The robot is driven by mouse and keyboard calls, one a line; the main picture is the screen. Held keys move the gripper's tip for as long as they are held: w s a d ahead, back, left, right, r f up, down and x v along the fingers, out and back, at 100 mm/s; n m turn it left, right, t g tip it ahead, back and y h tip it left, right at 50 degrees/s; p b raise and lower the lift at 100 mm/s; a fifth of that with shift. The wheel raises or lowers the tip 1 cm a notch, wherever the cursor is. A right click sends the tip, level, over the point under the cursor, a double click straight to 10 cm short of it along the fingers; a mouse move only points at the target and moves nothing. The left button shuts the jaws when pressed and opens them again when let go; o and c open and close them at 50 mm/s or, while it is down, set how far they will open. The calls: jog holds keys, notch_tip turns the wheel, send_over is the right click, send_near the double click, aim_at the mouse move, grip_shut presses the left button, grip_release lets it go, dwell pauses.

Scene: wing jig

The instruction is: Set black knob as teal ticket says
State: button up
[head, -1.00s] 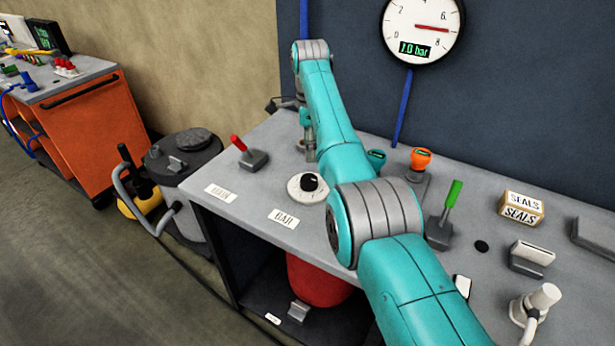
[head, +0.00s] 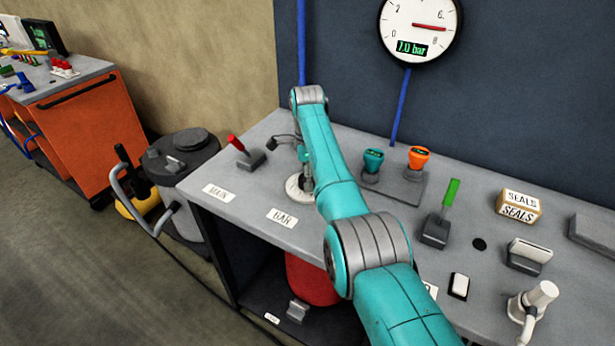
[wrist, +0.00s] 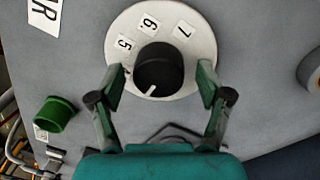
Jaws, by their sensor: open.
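The black knob (wrist: 160,68) sits on a round white dial plate (wrist: 203,50) with number tags 5, 6 and 7. Its white pointer mark faces the lower side of the wrist picture, away from those tags. My gripper (wrist: 160,82) is open, with one finger on each side of the knob; I cannot tell whether either touches it. I see no readable teal ticket; a teal-topped piece (head: 372,160) stands on the bench.
A gauge (head: 420,28) on the wall reads 7.0 bar. A red lever (head: 237,143), an orange-topped piece (head: 418,158), a green lever (head: 450,193) and a SEALS box (head: 518,205) stand on the bench.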

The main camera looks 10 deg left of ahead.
jog(key=c, duration=1.2)
